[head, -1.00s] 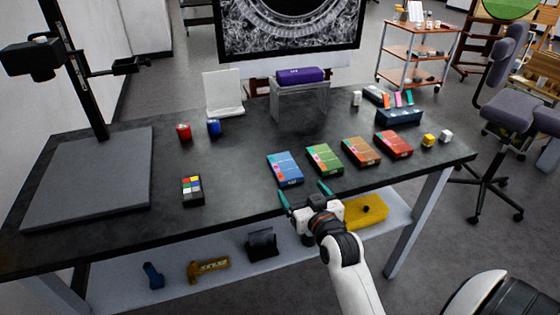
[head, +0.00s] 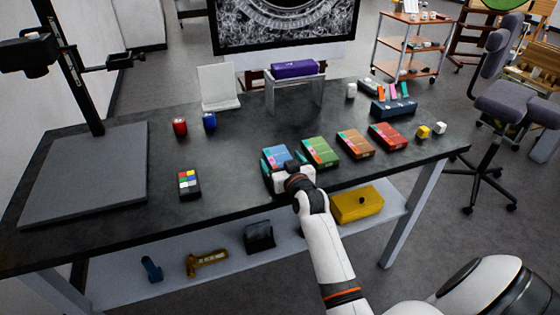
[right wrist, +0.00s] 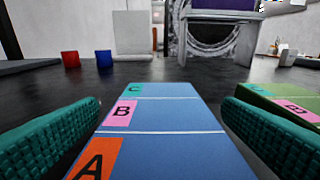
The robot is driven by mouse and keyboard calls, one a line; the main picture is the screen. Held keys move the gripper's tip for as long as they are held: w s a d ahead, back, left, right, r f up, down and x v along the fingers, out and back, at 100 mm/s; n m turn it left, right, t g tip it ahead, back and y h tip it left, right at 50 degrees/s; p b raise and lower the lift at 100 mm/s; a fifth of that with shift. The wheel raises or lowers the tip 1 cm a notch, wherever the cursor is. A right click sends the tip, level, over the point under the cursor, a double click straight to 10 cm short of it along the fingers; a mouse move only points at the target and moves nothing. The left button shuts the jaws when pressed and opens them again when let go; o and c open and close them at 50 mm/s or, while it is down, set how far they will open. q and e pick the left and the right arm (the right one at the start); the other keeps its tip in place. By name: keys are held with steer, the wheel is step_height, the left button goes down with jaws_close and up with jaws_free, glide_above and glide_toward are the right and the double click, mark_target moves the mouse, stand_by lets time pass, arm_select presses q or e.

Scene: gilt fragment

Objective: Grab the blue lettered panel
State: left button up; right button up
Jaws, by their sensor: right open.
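The blue lettered panel (right wrist: 165,140) lies flat on the dark table, with orange A, pink B and teal C labels on its top in the right wrist view. In the head view its far part (head: 276,154) shows beyond my right gripper (head: 288,170), which hides the rest. In the right wrist view the open teal fingers of my right gripper (right wrist: 160,135) stand on either side of the panel. I cannot tell whether they touch it. My left gripper is not in view.
A green panel (head: 320,152) lies close to the right of the blue one, near my right finger. Orange (head: 355,144) and red (head: 388,136) panels follow. A color-grid block (head: 189,184) lies to the left, with clear table between.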

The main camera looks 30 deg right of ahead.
steer(key=c, duration=1.1)
